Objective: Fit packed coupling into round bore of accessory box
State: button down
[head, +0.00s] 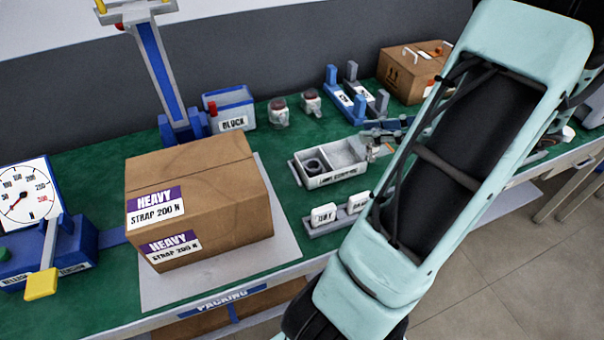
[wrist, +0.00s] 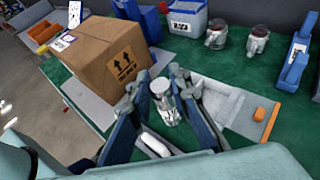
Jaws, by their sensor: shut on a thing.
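The packed coupling (wrist: 166,106), a clear-wrapped silvery piece, is between the fingertips of my gripper (wrist: 168,88) in the wrist view. My gripper is shut on it. In the head view my gripper (head: 385,132) shows only partly beside my arm, at the right end of the accessory box, and the coupling cannot be made out. The accessory box (head: 345,180) is a white, divided tray on the green bench. A dark round bore (head: 314,166) is in its left compartment. In the wrist view part of the box (wrist: 235,108) shows right of the fingers; the bore is hidden.
A large cardboard carton (head: 195,190) stands left of the box on a grey mat (head: 285,240). White label blocks (head: 323,214) sit in front of the box. Two jars (head: 278,112), a blue bin (head: 230,106) and blue stands (head: 345,100) are behind.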

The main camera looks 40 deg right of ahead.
jog(key=shift+w+a+f+b, duration=0.5)
jog(key=shift+w+a+f, duration=0.35)
jog(key=shift+w+f, duration=1.35)
jog(key=shift+w+a+f+b, duration=0.45)
jog(key=shift+w+a+f, duration=0.45)
jog(key=shift+w+f, duration=1.3)
jog(key=shift+w+a+f+b, duration=0.5)
jog(key=shift+w+a+f, duration=0.35)
jog(key=shift+w+f, duration=1.3)
jog(key=c, duration=1.8)
grip_release()
jog(key=shift+f, duration=0.1)
